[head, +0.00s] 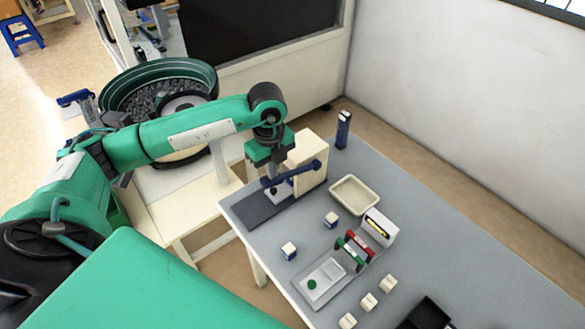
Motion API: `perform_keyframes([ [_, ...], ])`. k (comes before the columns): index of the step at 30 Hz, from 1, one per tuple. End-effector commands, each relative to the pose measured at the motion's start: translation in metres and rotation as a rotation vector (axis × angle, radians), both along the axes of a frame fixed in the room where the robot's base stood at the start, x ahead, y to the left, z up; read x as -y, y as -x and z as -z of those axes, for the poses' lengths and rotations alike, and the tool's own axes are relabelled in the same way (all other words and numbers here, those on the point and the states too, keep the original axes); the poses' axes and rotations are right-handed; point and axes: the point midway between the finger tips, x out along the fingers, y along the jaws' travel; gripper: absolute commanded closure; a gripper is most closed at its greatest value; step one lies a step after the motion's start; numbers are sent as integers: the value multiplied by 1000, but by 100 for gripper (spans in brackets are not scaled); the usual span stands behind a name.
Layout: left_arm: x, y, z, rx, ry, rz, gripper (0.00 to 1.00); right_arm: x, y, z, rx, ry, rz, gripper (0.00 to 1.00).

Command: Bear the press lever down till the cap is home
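The press stands at the table's far left corner, with a cream body (310,150) and a dark base plate (252,208). Its blue lever (305,172) runs from the body toward the left and slopes down to that side. My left gripper (272,178) points down over the lever's left part, touching it or just above it; I cannot tell which. Its fingers are too small and dark to show whether they are apart. A small whitish piece with a dark top (279,192) sits under the lever, partly hidden; I cannot make out the cap's seating. My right gripper is not in view.
A cream tray (354,195) and a dark blue upright object (343,130) are right of the press. Small white-and-blue blocks (289,251), a fixture with red and green parts (322,282) and white blocks (368,301) lie nearer. A bowl feeder (196,74) stands behind my arm.

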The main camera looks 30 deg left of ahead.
Motion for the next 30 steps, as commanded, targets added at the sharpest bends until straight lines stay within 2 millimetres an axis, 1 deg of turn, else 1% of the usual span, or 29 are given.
perform_keyframes([
  [1, 0, 0, 4, 0, 0, 0, 100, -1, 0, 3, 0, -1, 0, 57],
  [3, 0, 0, 5, 0, 0, 0, 100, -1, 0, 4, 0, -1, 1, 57],
  [10, 0, 0, 4, 0, 0, 0, 100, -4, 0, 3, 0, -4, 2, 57],
  [14, 0, 0, 5, 0, 0, 0, 100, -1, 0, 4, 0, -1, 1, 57],
  [30, -2, 5, 25, -1, 0, 0, 100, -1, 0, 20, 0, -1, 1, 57],
])
